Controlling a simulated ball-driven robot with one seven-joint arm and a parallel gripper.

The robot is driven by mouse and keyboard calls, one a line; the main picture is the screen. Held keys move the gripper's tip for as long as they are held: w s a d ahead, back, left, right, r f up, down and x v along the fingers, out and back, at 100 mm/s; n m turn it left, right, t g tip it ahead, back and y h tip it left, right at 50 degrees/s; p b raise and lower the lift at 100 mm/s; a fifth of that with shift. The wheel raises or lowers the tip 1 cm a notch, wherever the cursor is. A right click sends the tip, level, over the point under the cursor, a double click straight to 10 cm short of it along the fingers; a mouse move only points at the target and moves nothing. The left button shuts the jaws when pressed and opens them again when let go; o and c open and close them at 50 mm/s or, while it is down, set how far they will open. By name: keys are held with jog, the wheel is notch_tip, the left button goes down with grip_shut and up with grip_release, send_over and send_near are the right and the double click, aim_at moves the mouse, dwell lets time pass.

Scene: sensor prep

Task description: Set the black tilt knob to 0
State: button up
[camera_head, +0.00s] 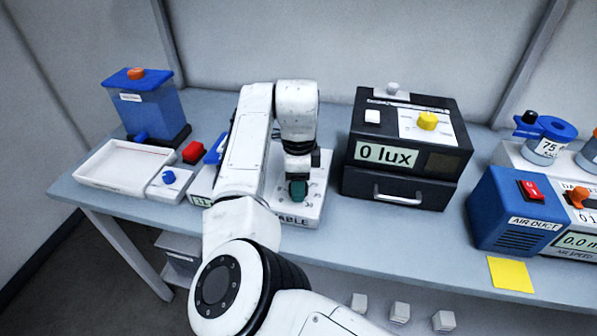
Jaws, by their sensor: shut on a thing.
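My gripper (298,188) points down over a white base (312,210) whose front label ends in "ABLE". It is shut, with a dark teal piece at its lower end close to the base. The black tilt knob is hidden by the gripper and arm, so its setting cannot be read. From its place on the base, the gripper appears to be shut on that knob. My arm covers the left part of the base and the start of its label.
A black box reading "0 lux" (387,153) stands close right of the gripper. To the left are a red button (193,152), a white tray (125,172) and a blue tank (148,108). A blue air duct unit (512,215) and yellow note (511,274) are at right.

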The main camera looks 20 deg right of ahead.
jog(key=n+p, duration=0.4)
jog(key=shift+r+n, duration=0.2)
jog(key=shift+n, duration=0.1)
jog(key=n+p, duration=0.4)
jog(key=n, duration=0.1)
jog(key=n+p, duration=0.4)
jog(key=n, duration=0.1)
jog(key=shift+n, duration=0.4)
jog(key=shift+f+n+p, duration=0.15)
jog(key=shift+n+p, duration=1)
jog(key=shift+n, duration=1.15)
jog(key=o, duration=1)
jog(key=shift+o, duration=0.2)
notch_tip(320, 180, up, 11)
jog(key=b, duration=0.2)
jog(key=shift+f, duration=0.15)
